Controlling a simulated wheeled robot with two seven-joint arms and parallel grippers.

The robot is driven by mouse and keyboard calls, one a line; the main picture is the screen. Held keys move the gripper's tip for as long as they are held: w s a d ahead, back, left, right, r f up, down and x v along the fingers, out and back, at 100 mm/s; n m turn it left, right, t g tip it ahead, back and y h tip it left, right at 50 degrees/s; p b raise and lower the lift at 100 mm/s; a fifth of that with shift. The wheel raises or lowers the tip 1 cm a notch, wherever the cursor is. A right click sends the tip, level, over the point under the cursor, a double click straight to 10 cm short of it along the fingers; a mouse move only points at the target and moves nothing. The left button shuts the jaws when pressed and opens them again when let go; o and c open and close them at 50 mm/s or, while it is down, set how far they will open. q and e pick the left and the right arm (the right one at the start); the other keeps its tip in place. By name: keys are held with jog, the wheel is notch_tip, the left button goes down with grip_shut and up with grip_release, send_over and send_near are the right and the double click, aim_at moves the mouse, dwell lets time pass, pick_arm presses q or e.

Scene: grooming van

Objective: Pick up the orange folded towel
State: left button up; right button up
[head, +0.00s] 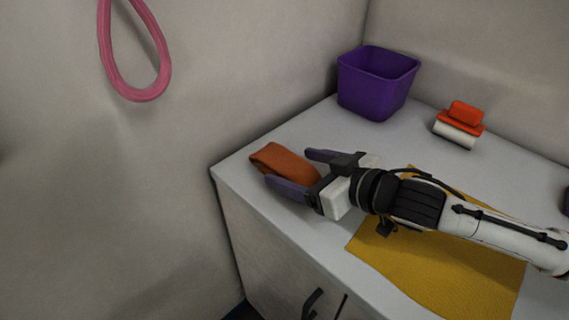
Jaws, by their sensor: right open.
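The orange folded towel (283,161) lies on the white counter near its left end, in the head view. My right gripper (296,171) comes in from the right, low over the counter. Its jaws are open, with one finger on the far side of the towel and one on the near side. The towel's right end reaches in between the fingers, and part of it is hidden by the near finger. I cannot tell whether the fingers touch it. My left gripper does not show.
A yellow mat (440,270) lies on the counter (314,134) under my right arm. A purple bin (375,84) stands at the back by the wall. Stacked red and white items (460,125) sit to its right. A pink loop (136,90) hangs on the left wall.

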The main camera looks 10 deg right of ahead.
aim_at(285, 165)
jog(key=x, duration=0.4)
jog(key=shift+a+f, duration=0.1)
jog(key=c, duration=1.2)
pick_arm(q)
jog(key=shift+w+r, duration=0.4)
pick_arm(e)
jog(key=shift+o, duration=0.2)
